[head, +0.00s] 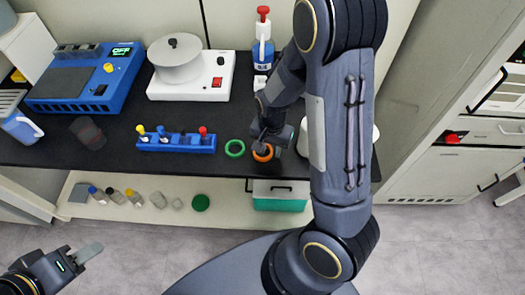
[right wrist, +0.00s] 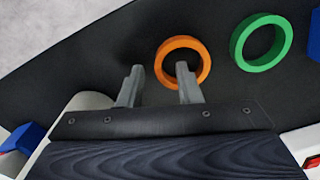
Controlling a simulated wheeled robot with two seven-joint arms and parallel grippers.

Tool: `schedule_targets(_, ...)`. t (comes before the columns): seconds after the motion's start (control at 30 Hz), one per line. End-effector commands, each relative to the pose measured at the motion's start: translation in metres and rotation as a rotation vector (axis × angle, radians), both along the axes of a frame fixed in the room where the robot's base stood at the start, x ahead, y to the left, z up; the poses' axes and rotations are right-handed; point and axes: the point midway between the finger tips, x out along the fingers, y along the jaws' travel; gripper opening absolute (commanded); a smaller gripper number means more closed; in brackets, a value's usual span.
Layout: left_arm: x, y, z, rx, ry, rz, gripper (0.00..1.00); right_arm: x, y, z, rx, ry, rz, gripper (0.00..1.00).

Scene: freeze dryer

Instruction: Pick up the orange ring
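The orange ring (head: 262,160) lies flat on the black bench top near its front edge. My right gripper (head: 264,142) is directly over it and partly hides it in the head view. In the right wrist view, the two grey fingers of my right gripper (right wrist: 159,67) are apart with nothing held. The left rim of the orange ring (right wrist: 180,42) shows between the fingertips, and one finger overlaps the ring's opening. I cannot tell how far the tips are above the bench. My left gripper (head: 80,258) is at the lower left, away from the bench; its opening is unclear.
A green ring (head: 234,156) lies just left of the orange one. Further left is a blue rack (head: 175,146) with coloured-top items. A white hotplate (head: 190,90), a blue device (head: 85,85) and a blue bottle (head: 263,53) stand behind. A lower shelf holds small vials.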

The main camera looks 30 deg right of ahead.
Motion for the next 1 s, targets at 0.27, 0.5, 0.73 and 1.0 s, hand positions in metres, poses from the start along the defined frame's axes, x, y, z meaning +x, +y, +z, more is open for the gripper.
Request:
schedule_targets(0.27,0.0000,0.0000,-0.0003,0.000,0.000,0.000,0.36,-0.0001,0.0003,-0.0095,0.001,-0.002,0.000,0.31)
schedule_targets(0.5,0.0001,0.0000,-0.0003,0.000,0.000,0.000,0.36,-0.0001,0.0003,-0.0092,0.001,-0.001,0.000,0.08)
schedule_targets(0.73,0.0001,0.0000,-0.0003,0.000,0.000,0.000,0.36,-0.0001,0.0003,-0.0091,0.001,-0.001,0.000,0.00)
schedule_targets(1.0,0.0001,0.0000,-0.0004,0.000,0.000,0.000,0.36,-0.0001,0.0002,-0.0082,0.001,-0.002,0.000,0.00)
